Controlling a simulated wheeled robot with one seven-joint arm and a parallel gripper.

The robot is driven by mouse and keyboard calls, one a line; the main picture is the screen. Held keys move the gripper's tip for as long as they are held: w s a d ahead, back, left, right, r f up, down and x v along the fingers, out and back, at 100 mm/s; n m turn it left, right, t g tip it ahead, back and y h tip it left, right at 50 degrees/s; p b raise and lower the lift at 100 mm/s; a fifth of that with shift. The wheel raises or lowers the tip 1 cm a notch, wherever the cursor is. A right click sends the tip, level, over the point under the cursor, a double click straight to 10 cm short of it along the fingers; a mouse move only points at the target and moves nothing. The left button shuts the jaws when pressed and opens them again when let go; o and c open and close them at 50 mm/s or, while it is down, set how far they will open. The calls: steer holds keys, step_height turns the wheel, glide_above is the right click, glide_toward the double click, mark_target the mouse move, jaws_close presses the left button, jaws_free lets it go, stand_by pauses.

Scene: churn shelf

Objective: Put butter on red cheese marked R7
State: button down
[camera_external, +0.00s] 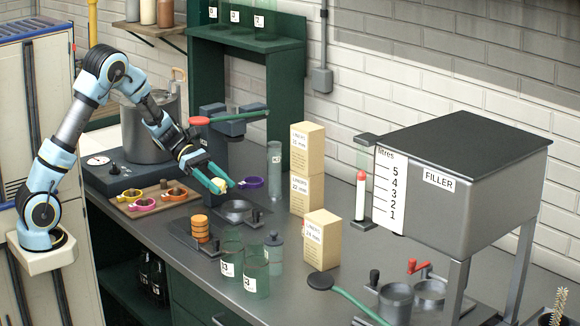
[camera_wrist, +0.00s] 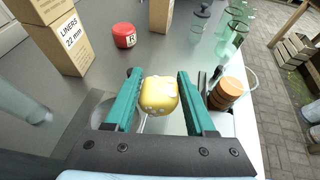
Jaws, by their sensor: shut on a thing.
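My gripper (camera_external: 222,184) is shut on the butter (camera_wrist: 158,95), a rounded yellow lump between the two teal fingers (camera_wrist: 160,98). In the external view the butter (camera_external: 219,186) is held above the bench, above and left of a small metal pan. The red cheese (camera_wrist: 124,35) is a short red round with a pale label in the wrist view. An R shows on the label; the rest is too small to read. The cheese stands on the bench beyond my fingers, apart from the butter. I cannot make it out in the external view.
Liner boxes (camera_external: 307,192) (camera_wrist: 55,35) stand near the cheese, with another box (camera_external: 323,240) further along. An orange stack (camera_external: 201,228) (camera_wrist: 228,92) stands on a dark plate. Green-tinted glasses (camera_external: 256,275) stand at the front edge. The filler (camera_external: 455,175) is at right.

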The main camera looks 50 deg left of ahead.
steer(key=w+d+f+n+t+b, duration=0.1)
steer(key=w+d+b, duration=0.1)
steer(key=d, duration=0.3)
steer(key=w+d+f+n+t+y+b, duration=0.1)
steer(key=w+d+t+b, duration=0.1)
steer(key=d, duration=0.4)
steer(key=w+d+n+t+b, duration=0.1)
steer(key=w+d+n+b, duration=0.1)
steer(key=d, duration=0.4)
steer(key=shift+w+d+f+y+b, duration=0.25)
steer(key=shift+f+y+b, duration=0.15)
steer(key=shift+b, duration=0.4)
steer(key=w+d+n+t+b, duration=0.1)
steer(key=w, duration=0.1)
steer(key=w+d+n+t+y+b, duration=0.1)
steer(key=w+d+b, duration=0.1)
steer(key=shift+f, duration=0.1)
steer(key=shift+n+t+y, duration=0.4)
steer(key=shift+n+t, duration=0.1)
steer(key=w, duration=0.1)
steer(key=w+d+r+b, duration=0.1)
steer(key=w, duration=0.2)
steer(key=shift+w+d+r, duration=0.3)
steer(key=shift+r, duration=0.05)
steer(key=shift+f+b, duration=0.4)
steer(key=shift+f, duration=0.9)
steer(key=shift+f, duration=0.2)
steer(key=shift+c, duration=1.2)
jaws_free()
